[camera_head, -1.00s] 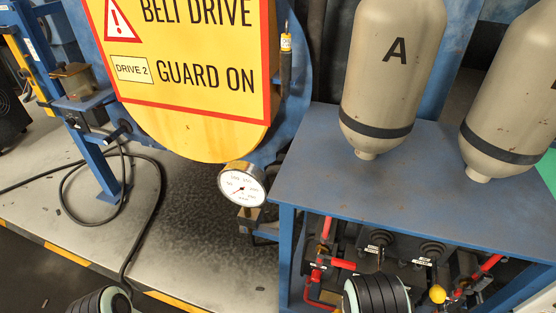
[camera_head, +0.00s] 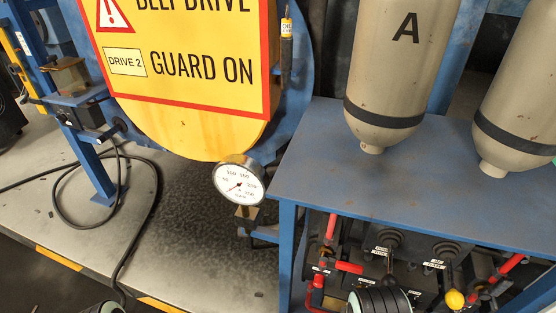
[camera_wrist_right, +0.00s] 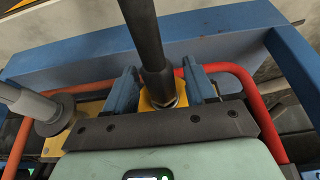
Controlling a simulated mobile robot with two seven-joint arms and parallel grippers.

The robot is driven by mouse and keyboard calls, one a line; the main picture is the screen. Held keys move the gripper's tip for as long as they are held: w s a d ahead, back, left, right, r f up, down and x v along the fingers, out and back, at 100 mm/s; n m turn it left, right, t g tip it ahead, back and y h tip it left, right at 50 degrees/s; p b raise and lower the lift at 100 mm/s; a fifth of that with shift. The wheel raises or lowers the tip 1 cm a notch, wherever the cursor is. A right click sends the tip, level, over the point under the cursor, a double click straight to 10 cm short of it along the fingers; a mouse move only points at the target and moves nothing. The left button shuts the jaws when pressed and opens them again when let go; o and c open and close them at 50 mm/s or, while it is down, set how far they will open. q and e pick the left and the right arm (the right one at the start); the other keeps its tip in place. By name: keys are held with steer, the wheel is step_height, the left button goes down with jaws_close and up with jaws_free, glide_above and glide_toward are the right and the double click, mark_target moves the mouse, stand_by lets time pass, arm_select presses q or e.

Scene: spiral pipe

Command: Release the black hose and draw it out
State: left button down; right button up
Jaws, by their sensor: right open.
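In the right wrist view a thick black hose (camera_wrist_right: 146,35) comes down from the top and ends at a yellow fitting (camera_wrist_right: 150,101) with a metal collar. My right gripper (camera_wrist_right: 163,85) is open, its two blue fingers on either side of the hose's lower end and fitting. Small gaps seem to show beside the hose, but whether a finger touches it I cannot tell. In the head view only black ribbed parts of my arms show at the bottom edge. Neither gripper's fingers show there, and my left gripper is out of view.
A red bar (camera_wrist_right: 262,110) curves around the fitting, before a blue beam (camera_wrist_right: 220,40). A grey rod (camera_wrist_right: 25,100) stands at left. In the head view, a blue table (camera_head: 420,185) bears grey bottles (camera_head: 400,70); a dial gauge (camera_head: 239,180) and a floor cable (camera_head: 150,215) are left.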

steer(key=c, duration=0.9)
steer(key=shift+s+a+p, duration=0.3)
steer(key=shift+s, duration=0.6)
steer(key=shift+s+a+p, duration=0.25)
steer(key=shift+s, duration=0.65)
steer(key=shift+s+a+p, duration=0.3)
steer(key=shift+s, duration=0.6)
steer(key=shift+c, duration=0.2)
